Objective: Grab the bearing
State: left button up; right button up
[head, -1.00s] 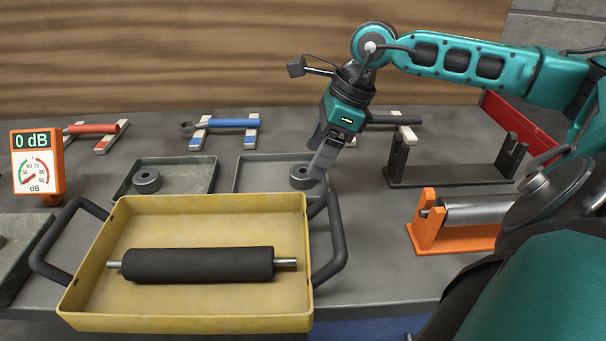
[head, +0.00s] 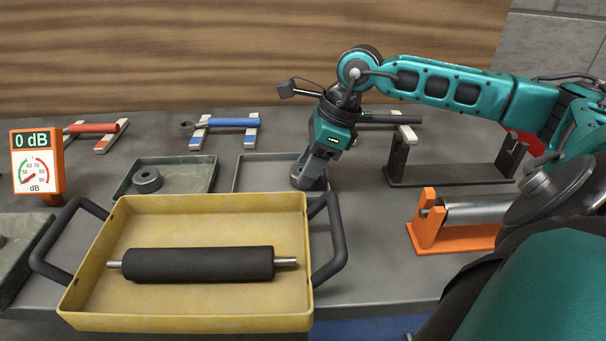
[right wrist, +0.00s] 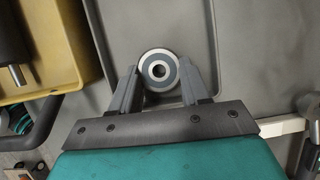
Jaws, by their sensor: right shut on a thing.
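My right gripper (head: 308,176) reaches down into the light grey tray (head: 262,177) behind the yellow tray. In the right wrist view its two fingers are shut on a grey ring-shaped bearing (right wrist: 158,70), one finger on each side. The bearing's round top and dark centre hole show clearly there. In the head view the fingers hide most of it. It appears still down at the tray floor. A second bearing (head: 147,180) sits in the greenish tray (head: 192,188) to the left. My left gripper is not in view.
A yellow tray (head: 208,322) with black handles holds a black roller (head: 198,264) in front. An orange stand (head: 425,231) with a metal roller and a dark cradle (head: 450,183) are at right. Wrenches (head: 230,122) lie at the back. A sound meter (head: 37,160) reads 0 dB.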

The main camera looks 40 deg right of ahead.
jog(key=c, duration=0.4)
jog(key=shift+r, duration=0.1)
jog(key=shift+c, duration=0.2)
